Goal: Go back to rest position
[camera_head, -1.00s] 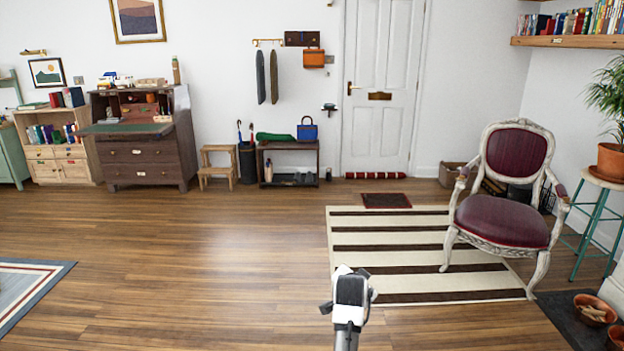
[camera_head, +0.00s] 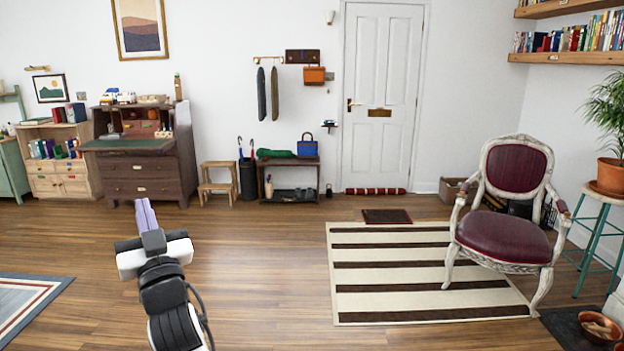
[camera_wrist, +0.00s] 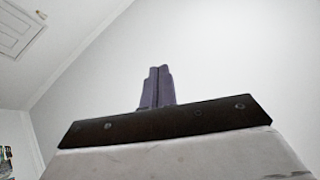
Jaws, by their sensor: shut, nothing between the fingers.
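My gripper (camera_head: 147,214) is in the lower left of the head view, raised in front of the wooden floor and pointing away from me. Its purple fingers are together with nothing between them. In the wrist view the two fingers (camera_wrist: 157,88) stand side by side, closed, above a dark plate. My gripper touches nothing.
The floor (camera_head: 260,275) around my arm is clear. A striped rug (camera_head: 400,285) lies to the right, with a burgundy armchair (camera_head: 505,238) on it. A dark wooden desk (camera_head: 150,180), a step stool (camera_head: 218,185) and a bench (camera_head: 290,163) line the far wall.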

